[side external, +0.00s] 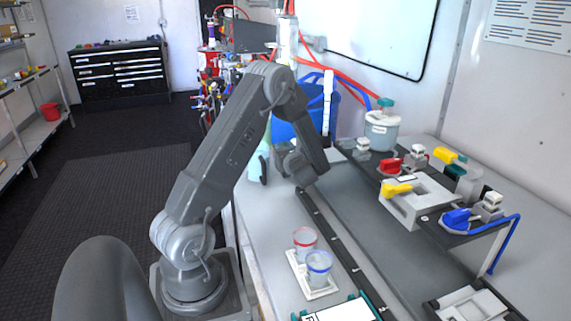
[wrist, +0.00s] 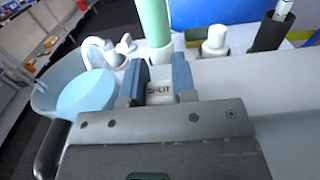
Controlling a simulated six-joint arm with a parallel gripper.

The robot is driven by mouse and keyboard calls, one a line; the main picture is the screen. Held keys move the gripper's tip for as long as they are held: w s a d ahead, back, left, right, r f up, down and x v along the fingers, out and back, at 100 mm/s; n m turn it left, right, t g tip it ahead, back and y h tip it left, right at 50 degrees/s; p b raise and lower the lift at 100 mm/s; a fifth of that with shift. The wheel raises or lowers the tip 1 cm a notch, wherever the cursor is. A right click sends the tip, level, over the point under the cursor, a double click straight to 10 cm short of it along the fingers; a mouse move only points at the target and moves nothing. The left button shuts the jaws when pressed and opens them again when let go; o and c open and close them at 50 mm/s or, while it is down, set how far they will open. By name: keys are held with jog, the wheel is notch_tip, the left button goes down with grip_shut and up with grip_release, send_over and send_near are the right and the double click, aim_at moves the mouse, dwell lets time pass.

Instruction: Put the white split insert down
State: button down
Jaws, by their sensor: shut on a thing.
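The white split insert (wrist: 159,93), marked with dark letters reading SPLIT, is between the two blue-grey fingers of my gripper (wrist: 158,78) in the wrist view. The fingers are shut on its sides. Its far end and underside are hidden, so I cannot tell whether it touches the surface below. In the side view my wrist hangs over the far left part of the grey bench (side external: 262,215); the insert cannot be made out there.
A pale green cylinder (wrist: 153,20) stands just beyond the fingers. A light-blue round vessel (wrist: 85,93) and white fittings (wrist: 105,50) are to the left. Two cups (side external: 305,243) (side external: 319,268) stand on a white holder nearer the front. Valves with coloured handles (side external: 397,189) occupy the right.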

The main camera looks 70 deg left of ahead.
jog(key=shift+r, duration=0.1)
notch_tip(320, 180, up, 10)
jog(key=w+d+r+m+t+h, duration=0.2)
jog(key=d+m+t+h, duration=0.1)
jog(key=d+m+t, duration=0.2)
jog(key=w+d+r+m+t+h, duration=0.3)
jog(key=d+m+t, duration=0.2)
jog(key=d+t, duration=0.3)
jog(key=d, duration=0.2)
jog(key=shift+d+r+t, duration=0.2)
jog(key=shift+d+t, duration=0.2)
